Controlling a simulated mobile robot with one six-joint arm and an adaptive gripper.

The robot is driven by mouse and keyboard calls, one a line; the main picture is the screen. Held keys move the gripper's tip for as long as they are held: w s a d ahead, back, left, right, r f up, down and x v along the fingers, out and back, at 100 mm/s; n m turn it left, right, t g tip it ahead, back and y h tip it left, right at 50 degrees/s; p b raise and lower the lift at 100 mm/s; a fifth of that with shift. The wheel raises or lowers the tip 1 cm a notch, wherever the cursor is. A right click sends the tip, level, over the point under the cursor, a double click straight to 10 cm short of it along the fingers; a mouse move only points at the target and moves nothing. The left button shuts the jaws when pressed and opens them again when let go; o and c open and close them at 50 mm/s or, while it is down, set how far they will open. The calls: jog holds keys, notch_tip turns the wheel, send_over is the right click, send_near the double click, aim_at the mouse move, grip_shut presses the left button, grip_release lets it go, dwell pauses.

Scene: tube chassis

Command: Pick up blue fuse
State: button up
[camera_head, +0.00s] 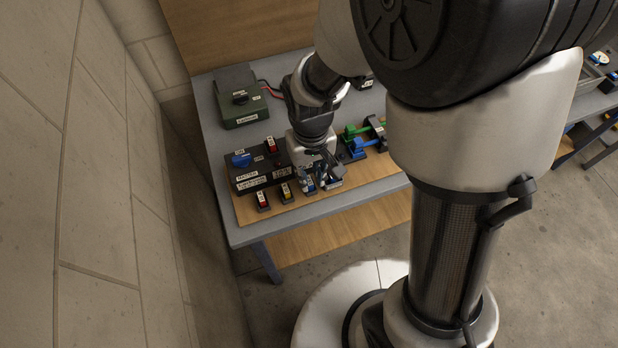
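My gripper (321,183) points down at the front edge of the wooden board, at the right end of a row of small fuses. A small blue piece (308,184), which looks like the blue fuse, shows right at the fingertips and is partly hidden by them. The view is too small to tell whether the fingers are apart or closed on it. A red fuse (263,201) and a yellow fuse (286,193) stand in dark holders to the left of my gripper.
A black box (255,176) with a blue switch (241,159) and a red switch (272,145) stands behind the fuses. Green (352,130) and blue (357,145) connectors lie right of my gripper. A dark green box (240,97) is at the back left. A wall is left of the table.

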aim_at(310, 182)
jog(key=f, duration=0.2)
jog(key=f+b, duration=0.1)
jog(key=shift+w+f, duration=0.2)
jog(key=shift+f, duration=0.15)
jog(key=shift+r, duration=0.1)
jog(key=shift+c, duration=0.4)
grip_shut()
jog(key=shift+r, duration=0.1)
